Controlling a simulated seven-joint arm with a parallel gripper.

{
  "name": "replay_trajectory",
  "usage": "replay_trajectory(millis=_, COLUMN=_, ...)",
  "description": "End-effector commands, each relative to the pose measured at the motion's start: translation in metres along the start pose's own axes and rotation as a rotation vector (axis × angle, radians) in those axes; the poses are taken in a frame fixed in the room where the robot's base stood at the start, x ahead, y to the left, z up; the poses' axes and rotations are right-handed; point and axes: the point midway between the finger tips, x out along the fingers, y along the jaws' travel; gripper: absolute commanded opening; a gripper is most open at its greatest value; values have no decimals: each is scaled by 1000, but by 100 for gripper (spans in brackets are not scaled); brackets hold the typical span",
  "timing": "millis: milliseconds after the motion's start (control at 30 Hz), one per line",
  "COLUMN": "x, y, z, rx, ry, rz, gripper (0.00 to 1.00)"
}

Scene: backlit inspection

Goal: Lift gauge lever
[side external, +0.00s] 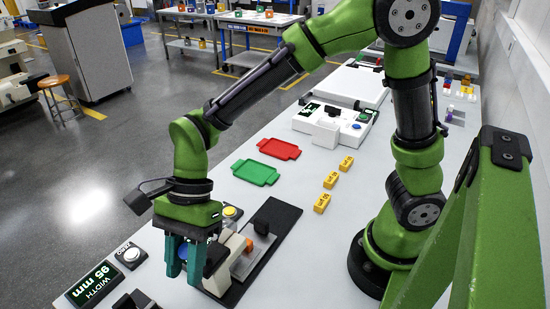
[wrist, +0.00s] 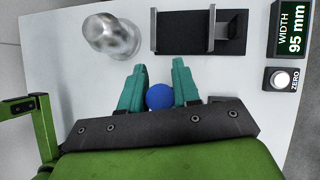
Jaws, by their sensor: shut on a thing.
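My gripper (side external: 184,272) reaches down at the front of the table with its teal fingers. In the wrist view its two fingers (wrist: 158,66) are closed around a round blue knob (wrist: 160,96), one on each side. The lever that the knob may belong to is mostly hidden, so I cannot tell how high it stands. The display (side external: 94,283) reads WIDTH 95 mm.
A ZERO button (side external: 130,255) sits beside the display. A shiny rounded object (wrist: 112,37) stands near the base. Green (side external: 256,172) and red (side external: 280,149) trays and yellow blocks (side external: 331,180) lie farther back. A white device (side external: 335,122) is beyond them.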

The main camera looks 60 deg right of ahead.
Motion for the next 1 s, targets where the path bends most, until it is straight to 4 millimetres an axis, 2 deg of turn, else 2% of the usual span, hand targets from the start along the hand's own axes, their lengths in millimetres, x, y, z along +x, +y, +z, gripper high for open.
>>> replay_trajectory(millis=467, x=1, y=-1, z=-1, rx=3, ry=15, rz=-1, gripper=0)
replay_trajectory(millis=500, x=1, y=-1, z=-1, rx=3, ry=15, rz=-1, gripper=37)
replay_trajectory(millis=600, x=1, y=-1, z=-1, rx=4, ry=14, rz=0, gripper=52)
replay_trajectory(millis=867, x=1, y=0, z=0, rx=4, ry=13, rz=1, gripper=52)
replay_trajectory(millis=1000, x=-8, y=-1, z=0, rx=3, ry=11, rz=-1, gripper=52)
